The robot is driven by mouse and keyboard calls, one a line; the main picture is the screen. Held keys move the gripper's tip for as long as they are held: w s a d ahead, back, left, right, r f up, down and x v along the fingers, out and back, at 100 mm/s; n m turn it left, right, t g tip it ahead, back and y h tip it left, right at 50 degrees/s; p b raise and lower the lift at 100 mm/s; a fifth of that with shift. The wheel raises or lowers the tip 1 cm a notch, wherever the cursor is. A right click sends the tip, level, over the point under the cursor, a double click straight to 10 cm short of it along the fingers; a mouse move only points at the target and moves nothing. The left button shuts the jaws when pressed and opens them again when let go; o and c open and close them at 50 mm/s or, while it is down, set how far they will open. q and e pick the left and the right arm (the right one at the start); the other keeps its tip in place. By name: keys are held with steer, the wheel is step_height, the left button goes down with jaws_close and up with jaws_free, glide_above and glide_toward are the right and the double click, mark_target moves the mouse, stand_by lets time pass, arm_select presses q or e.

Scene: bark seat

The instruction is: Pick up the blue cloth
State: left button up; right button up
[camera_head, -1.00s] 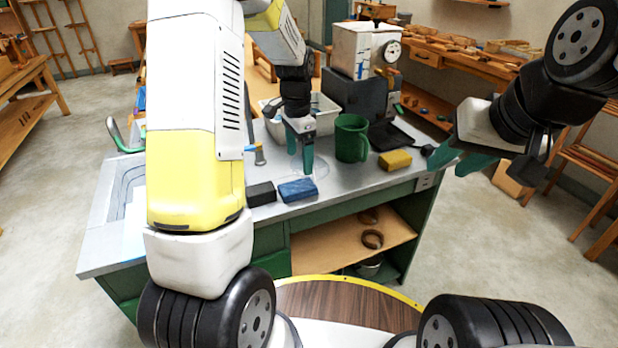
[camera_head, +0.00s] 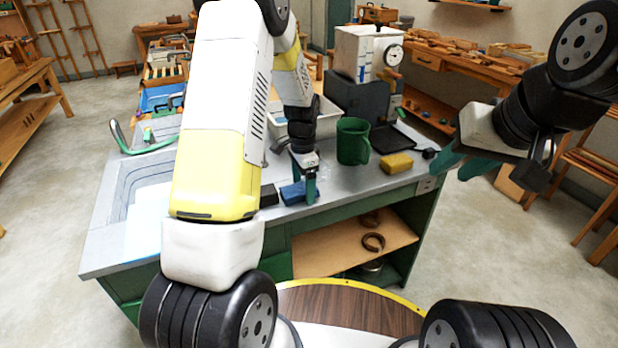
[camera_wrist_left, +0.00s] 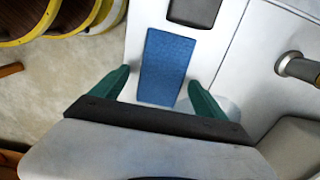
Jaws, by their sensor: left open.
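The blue cloth (camera_head: 292,194) is a small folded rectangle on the grey worktop near its front edge. In the left wrist view the blue cloth (camera_wrist_left: 166,65) lies lengthwise between the fingers. My left gripper (camera_head: 305,188) is open and points down at the cloth, with its green fingers covering part of it in the head view. In the wrist view the left gripper (camera_wrist_left: 159,85) has one finger on each side of the cloth, apart from it. Their exact height above the worktop is hard to tell. My right gripper (camera_head: 470,165) hangs off the worktop's right end, away from the cloth.
A black block (camera_head: 268,196) lies just left of the cloth. A green mug (camera_head: 352,141) and a yellow sponge-like block (camera_head: 397,163) stand to the right. A pale bin (camera_head: 275,125) is behind. A sink (camera_head: 130,190) is at the left of the worktop.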

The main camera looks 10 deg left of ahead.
arm_select(q)
steer(key=shift+r, duration=0.1)
steer(key=c, duration=1.5)
